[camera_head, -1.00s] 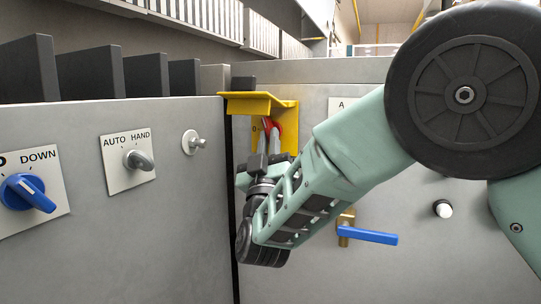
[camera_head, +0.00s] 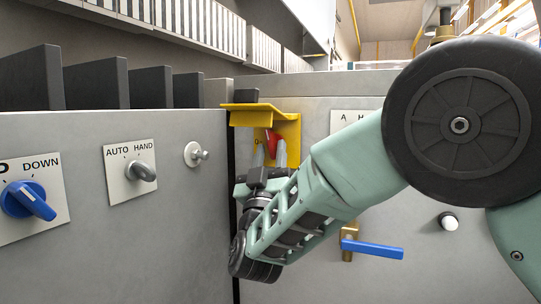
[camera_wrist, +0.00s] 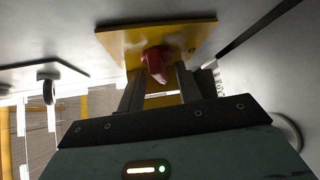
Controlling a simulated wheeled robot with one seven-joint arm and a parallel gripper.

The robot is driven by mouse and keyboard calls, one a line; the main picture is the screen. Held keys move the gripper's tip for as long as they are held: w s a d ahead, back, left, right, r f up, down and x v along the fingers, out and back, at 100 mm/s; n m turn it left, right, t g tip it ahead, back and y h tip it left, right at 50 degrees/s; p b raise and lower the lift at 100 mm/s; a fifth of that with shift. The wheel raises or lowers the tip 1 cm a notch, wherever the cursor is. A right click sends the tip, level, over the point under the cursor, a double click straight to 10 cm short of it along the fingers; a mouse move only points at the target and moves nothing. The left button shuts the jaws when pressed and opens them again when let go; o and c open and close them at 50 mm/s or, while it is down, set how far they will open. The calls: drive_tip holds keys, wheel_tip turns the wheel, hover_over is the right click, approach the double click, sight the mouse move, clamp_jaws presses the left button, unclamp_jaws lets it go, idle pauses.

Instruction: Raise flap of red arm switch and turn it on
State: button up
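The yellow flap (camera_head: 250,108) is raised and juts out level above the yellow switch plate (camera_head: 291,130). The red arm switch (camera_head: 272,142) sits on that plate under the flap, its handle looking slightly tilted. My gripper (camera_head: 270,156) is just below and in front of the handle, its two fingers apart with nothing held. In the wrist view the red handle (camera_wrist: 155,64) shows between and beyond the open fingertips (camera_wrist: 158,76), on the yellow plate (camera_wrist: 118,40). I cannot tell whether a finger touches the handle.
A grey panel at left carries a blue switch (camera_head: 28,199), an AUTO/HAND switch (camera_head: 141,171) and a small metal toggle (camera_head: 196,154). A blue lever handle (camera_head: 372,248) and a white button (camera_head: 449,222) are on the right panel. The left panel's edge is close beside my gripper.

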drive_tip(key=p+v, duration=0.1)
drive_tip(key=v, duration=1.6)
drive_tip(key=shift+f, duration=0.25)
drive_tip(key=shift+s, duration=0.1)
